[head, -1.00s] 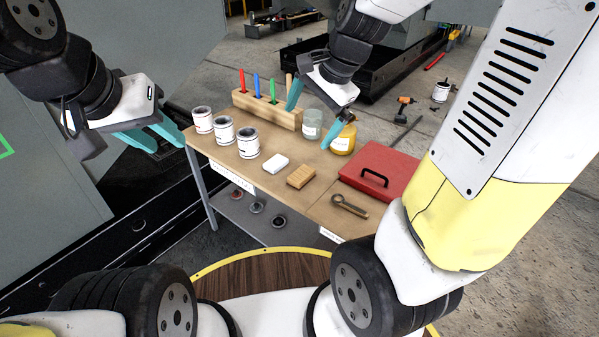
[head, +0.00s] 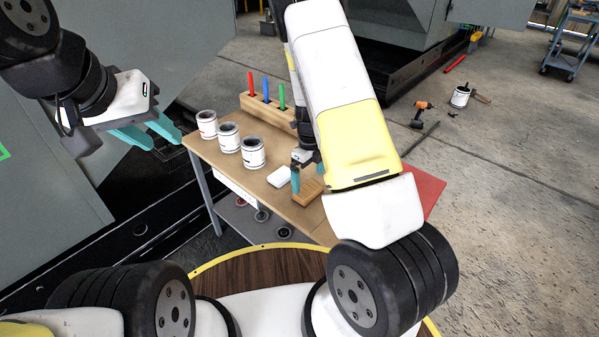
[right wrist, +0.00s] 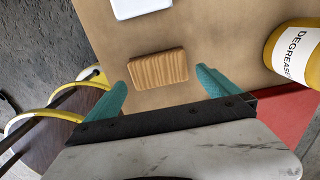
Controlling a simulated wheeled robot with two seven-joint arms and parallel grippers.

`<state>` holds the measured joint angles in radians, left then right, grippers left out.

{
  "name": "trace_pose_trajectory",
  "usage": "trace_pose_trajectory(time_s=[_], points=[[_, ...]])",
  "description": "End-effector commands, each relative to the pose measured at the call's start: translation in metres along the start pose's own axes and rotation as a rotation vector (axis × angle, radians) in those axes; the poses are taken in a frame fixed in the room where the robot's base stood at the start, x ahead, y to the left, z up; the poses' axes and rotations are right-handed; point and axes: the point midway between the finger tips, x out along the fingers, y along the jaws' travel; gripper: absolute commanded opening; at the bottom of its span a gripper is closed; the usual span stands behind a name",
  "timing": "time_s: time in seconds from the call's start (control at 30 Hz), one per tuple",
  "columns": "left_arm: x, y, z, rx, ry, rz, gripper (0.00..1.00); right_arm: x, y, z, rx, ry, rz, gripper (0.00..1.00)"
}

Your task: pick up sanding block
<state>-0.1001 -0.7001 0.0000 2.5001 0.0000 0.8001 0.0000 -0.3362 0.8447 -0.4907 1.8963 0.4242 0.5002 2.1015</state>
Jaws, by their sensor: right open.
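The sanding block, a tan ridged block (head: 308,192), lies on the workbench near its front edge, partly hidden behind my right gripper. In the right wrist view the block (right wrist: 158,66) lies flat between and just ahead of the two teal fingertips. My right gripper (right wrist: 163,84) is open and empty, with a gap on each side of the block; in the head view (head: 305,178) it points down over the block. My left gripper (head: 162,138) is open and empty, left of the bench.
A white block (head: 279,177) lies left of the sanding block. Three white cans (head: 228,138) stand further left, and a wooden rack (head: 268,110) is behind. A degreaser jar (right wrist: 292,52) and red case (head: 428,188) are to the right.

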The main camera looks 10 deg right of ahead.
Motion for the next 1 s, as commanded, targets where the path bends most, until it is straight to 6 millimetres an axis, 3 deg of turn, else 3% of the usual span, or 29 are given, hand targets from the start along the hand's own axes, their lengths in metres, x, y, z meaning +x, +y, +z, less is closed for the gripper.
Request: trace_pose_trajectory(time_s=[0.43, 0.67, 0.9, 1.0], points=[[0.000, 0.000, 0.000, 0.000, 0.000, 0.000, 0.36, 0.054, 0.002, -0.001, -0.003, 0.001, 0.002, 1.00], [0.000, 0.000, 0.000, 0.000, 0.000, 0.000, 0.36, 0.057, 0.002, 0.000, -0.004, -0.001, 0.001, 1.00], [0.000, 0.000, 0.000, 0.000, 0.000, 0.000, 0.36, 0.057, 0.002, 0.000, -0.004, -0.001, 0.001, 0.55], [0.000, 0.000, 0.000, 0.000, 0.000, 0.000, 0.36, 0.057, 0.002, 0.000, -0.004, -0.001, 0.001, 0.53]])
